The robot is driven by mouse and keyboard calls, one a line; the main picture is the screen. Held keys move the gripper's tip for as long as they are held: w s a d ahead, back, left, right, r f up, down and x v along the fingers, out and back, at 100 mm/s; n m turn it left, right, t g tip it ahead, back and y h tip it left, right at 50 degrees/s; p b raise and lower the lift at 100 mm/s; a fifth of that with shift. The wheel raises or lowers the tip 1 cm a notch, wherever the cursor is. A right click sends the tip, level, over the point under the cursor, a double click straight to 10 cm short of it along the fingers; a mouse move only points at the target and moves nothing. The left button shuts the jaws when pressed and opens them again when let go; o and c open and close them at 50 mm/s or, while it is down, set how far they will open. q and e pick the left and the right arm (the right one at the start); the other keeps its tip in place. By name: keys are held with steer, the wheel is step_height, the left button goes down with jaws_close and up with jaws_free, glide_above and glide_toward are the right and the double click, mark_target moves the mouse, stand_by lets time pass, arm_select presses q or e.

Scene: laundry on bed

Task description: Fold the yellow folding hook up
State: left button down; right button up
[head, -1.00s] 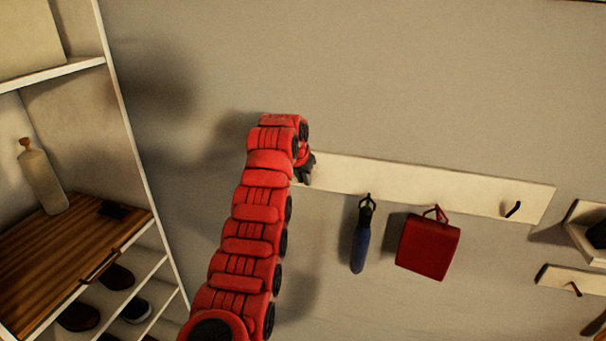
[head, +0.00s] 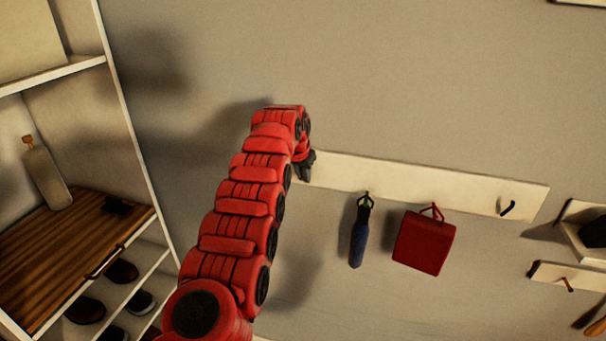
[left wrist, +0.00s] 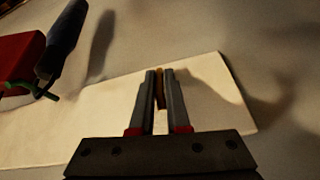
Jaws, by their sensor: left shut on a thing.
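The yellow folding hook (left wrist: 159,88) shows in the left wrist view as a narrow yellow-brown piece between my two fingers. It sits in front of the white hook board (left wrist: 215,80). My left gripper (left wrist: 160,78) is shut on it. In the head view my left gripper (head: 307,165) is at the left end of the white board (head: 400,186), and the hook is hidden there behind the gripper and arm. Whether the hook is folded up or down cannot be told. My right gripper is in neither view.
A shelf unit (head: 115,90) with a bottle (head: 47,175) and shoes stands at left. The wall above the board is bare.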

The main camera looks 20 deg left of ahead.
arm_select(q)
steer(key=shift+r, duration=0.15)
steer(key=c, duration=1.1)
jaws_free()
steer(key=shift+w+d, duration=0.1)
steer(key=shift+o, duration=0.9)
